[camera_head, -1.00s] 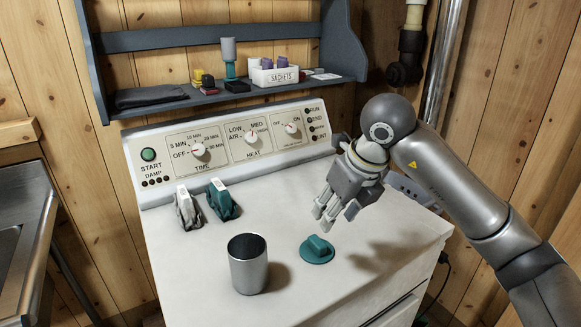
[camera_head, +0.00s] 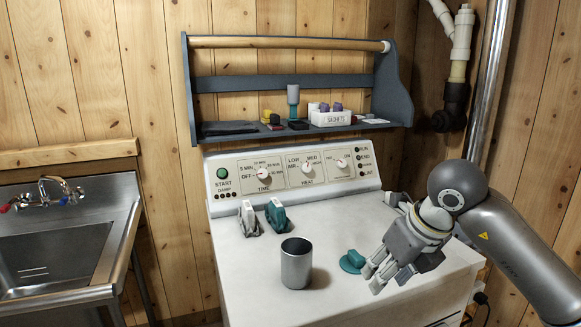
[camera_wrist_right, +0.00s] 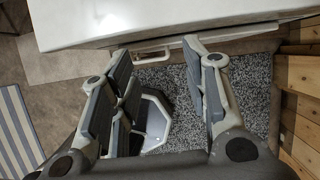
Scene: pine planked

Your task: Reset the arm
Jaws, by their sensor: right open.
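My right gripper (camera_head: 377,272) is open and empty above the right part of the white machine top (camera_head: 340,305) in the head view. Its fingers hang down beside a teal knob-like piece (camera_head: 352,261), apart or touching I cannot tell. In the right wrist view the open fingers (camera_wrist_right: 165,100) have nothing between them and overlook the floor past the machine's edge. My left gripper is not in view.
A metal cup (camera_head: 296,264) stands on the machine top, with a grey-white clip (camera_head: 248,219) and a teal clip (camera_head: 277,216) behind it. A shelf (camera_head: 300,85) holds a sachets box (camera_head: 330,118). A sink (camera_head: 60,245) is at left. A grey rug (camera_wrist_right: 250,75) lies below.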

